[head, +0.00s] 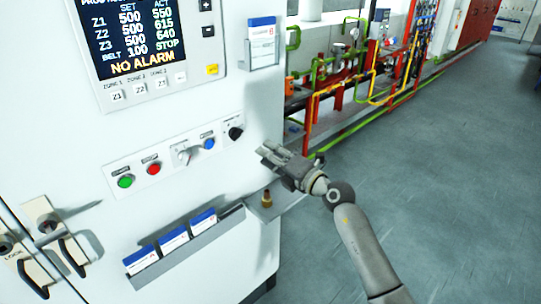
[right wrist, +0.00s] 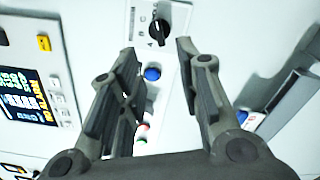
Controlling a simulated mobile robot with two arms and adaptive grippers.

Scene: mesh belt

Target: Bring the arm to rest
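My right arm (head: 362,250) reaches in from the lower right of the head view. My right gripper (head: 268,152) is in front of the white cabinet, near the right end of its control strip. In the right wrist view the gripper's two fingers (right wrist: 155,52) are apart with nothing between them. Beyond them are a black knob (right wrist: 160,32) and a blue button (right wrist: 152,74). The same black knob (head: 235,132) shows left of the gripper in the head view. I cannot tell whether the fingers touch the panel. My left gripper is not in view.
The white cabinet (head: 60,140) carries a display (head: 135,35), green (head: 125,181) and red (head: 153,169) buttons and a card rack (head: 190,248). A small brass-coloured piece (head: 266,198) stands on a ledge below my gripper. Grey floor (head: 460,180) is clear at right.

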